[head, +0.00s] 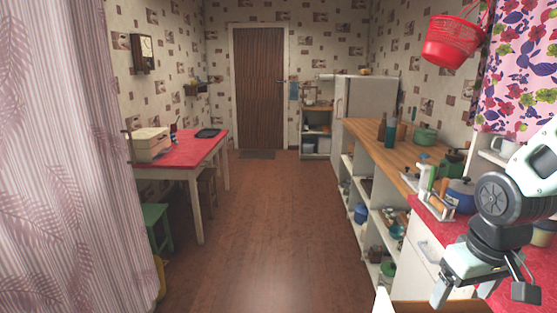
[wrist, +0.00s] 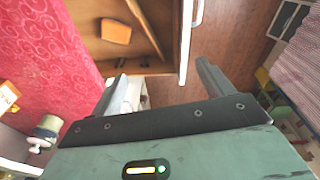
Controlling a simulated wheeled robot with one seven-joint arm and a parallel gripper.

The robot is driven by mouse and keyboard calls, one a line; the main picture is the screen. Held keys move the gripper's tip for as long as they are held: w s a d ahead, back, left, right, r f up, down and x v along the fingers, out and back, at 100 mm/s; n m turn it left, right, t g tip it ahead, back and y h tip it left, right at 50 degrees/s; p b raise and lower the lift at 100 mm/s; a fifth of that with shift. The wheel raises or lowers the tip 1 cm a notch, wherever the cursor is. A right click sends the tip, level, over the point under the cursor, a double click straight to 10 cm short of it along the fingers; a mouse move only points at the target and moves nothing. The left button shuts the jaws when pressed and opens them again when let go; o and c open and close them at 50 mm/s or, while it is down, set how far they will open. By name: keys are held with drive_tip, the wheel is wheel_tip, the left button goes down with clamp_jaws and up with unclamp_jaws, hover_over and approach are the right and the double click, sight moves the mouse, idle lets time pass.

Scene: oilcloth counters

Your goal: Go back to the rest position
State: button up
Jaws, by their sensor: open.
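My gripper (head: 484,291) hangs at the lower right of the head view, in front of the red-covered counter (head: 428,207). Its two fingers are spread apart with nothing seen between them. In the wrist view my gripper (wrist: 161,72) also shows open and empty, its fingers pointing toward an open wooden drawer (wrist: 158,68) and the floor. An orange-brown block-like item (wrist: 116,32) lies inside the drawer. The drawer's edge (head: 440,306) shows at the bottom of the head view, below my gripper.
The wooden-topped counter (head: 372,143) and open shelves run along the right. A red table (head: 188,150) with a box stands at the left, with a green stool (head: 156,222) beside it. The floor (head: 262,215) between them is clear up to the brown door (head: 259,90).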

drive_tip(key=s+a+r+n, duration=0.2)
drive_tip(key=s+a+n, duration=0.1)
drive_tip(key=s+a, duration=0.4)
drive_tip(key=s+a+r+n+g+y, duration=0.1)
drive_tip(key=s+a+n, duration=0.2)
drive_tip(key=s+a, duration=0.4)
drive_tip(key=a, duration=0.4)
drive_tip(key=shift+s+a+r+n+g, duration=0.25)
drive_tip(key=shift+r+n+g, duration=0.05)
drive_tip(key=shift+r, duration=0.1)
